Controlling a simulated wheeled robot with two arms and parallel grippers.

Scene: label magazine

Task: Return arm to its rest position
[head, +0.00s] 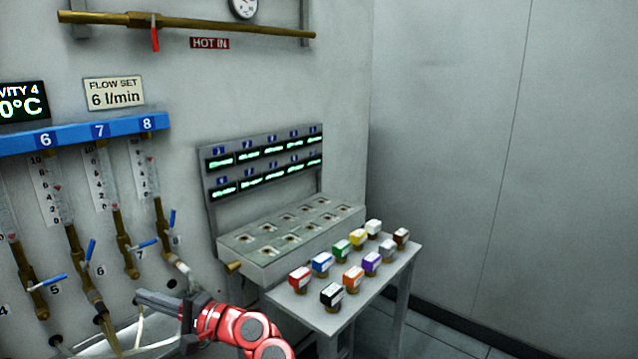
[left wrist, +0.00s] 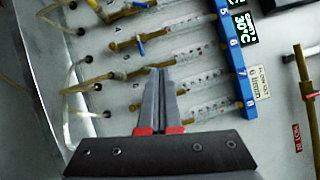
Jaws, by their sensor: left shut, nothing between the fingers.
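My left gripper (head: 142,299) is low in the head view, in front of the wall below the flow tubes. Its red and grey arm comes up from the bottom edge. In the left wrist view the two grey fingers (left wrist: 160,75) are together with nothing between them. They point toward the row of flow meters and brass valves. I cannot tell whether the fingertips touch a hose or valve behind them. The right gripper is in neither view.
A small table (head: 335,315) at the right holds several coloured blocks. A grey box with square sockets (head: 262,256) and a display panel (head: 207,170) stand behind it. Blue-handled valves (head: 90,250) and hoses (head: 140,325) are close to the gripper. The right floor is clear.

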